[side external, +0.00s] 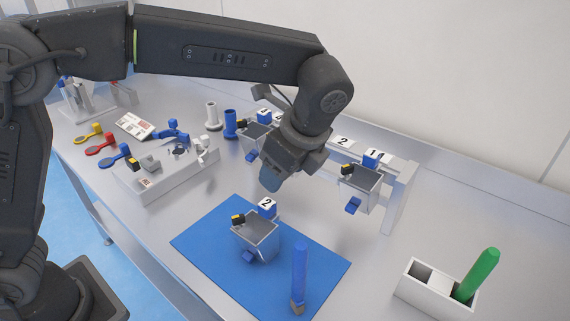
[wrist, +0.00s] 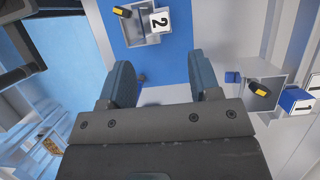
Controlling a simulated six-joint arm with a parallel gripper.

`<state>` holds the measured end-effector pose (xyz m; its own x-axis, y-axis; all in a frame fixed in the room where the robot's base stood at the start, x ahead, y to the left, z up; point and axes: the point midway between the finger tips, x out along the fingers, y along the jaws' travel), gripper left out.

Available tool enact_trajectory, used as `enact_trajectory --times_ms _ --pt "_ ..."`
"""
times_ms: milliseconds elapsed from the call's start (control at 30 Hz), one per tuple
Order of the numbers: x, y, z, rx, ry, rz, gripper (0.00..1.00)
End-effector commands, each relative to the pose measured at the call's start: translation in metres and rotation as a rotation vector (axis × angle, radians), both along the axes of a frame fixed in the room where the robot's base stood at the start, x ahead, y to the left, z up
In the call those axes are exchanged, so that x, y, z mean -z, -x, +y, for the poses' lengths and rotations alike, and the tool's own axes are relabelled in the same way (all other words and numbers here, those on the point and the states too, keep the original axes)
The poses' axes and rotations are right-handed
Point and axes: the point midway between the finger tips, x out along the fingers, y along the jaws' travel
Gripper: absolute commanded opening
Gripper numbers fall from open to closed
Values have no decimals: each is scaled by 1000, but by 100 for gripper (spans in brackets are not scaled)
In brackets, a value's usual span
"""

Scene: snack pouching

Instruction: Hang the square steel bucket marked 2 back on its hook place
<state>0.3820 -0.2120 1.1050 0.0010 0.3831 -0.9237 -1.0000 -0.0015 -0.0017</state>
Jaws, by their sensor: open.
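The square steel bucket marked 2 (side external: 262,238) stands upright on the blue mat (side external: 205,243). It has a white 2 tag on a blue block, a black-and-yellow piece and a blue tab. In the wrist view the bucket (wrist: 133,28) is at the top, beyond my fingertips. My gripper (side external: 271,181) is open and empty, above and behind the bucket, apart from it. Its two blue fingers (wrist: 164,75) are spread in the wrist view. The hook place marked 2 (side external: 343,142) is on the rail, with no bucket under it; my wrist partly hides the rail.
A bucket marked 1 (side external: 358,186) hangs at the rail's right end. Another bucket (side external: 252,137) hangs left, partly behind my wrist. A white box (side external: 412,292) holds a green stick (side external: 478,275). A grey fixture (side external: 160,177) stands left.

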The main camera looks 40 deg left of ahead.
Motion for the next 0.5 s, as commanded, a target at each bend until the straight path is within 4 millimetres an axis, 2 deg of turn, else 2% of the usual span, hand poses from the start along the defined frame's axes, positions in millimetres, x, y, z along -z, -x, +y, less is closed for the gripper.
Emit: enact_trajectory --times_ms 333,433,500 --pt "-11 1 -1 -11 5 -6 57" --pt "-20 6 12 -73 37 -42 57" --pt "-30 15 30 -161 80 -92 57"
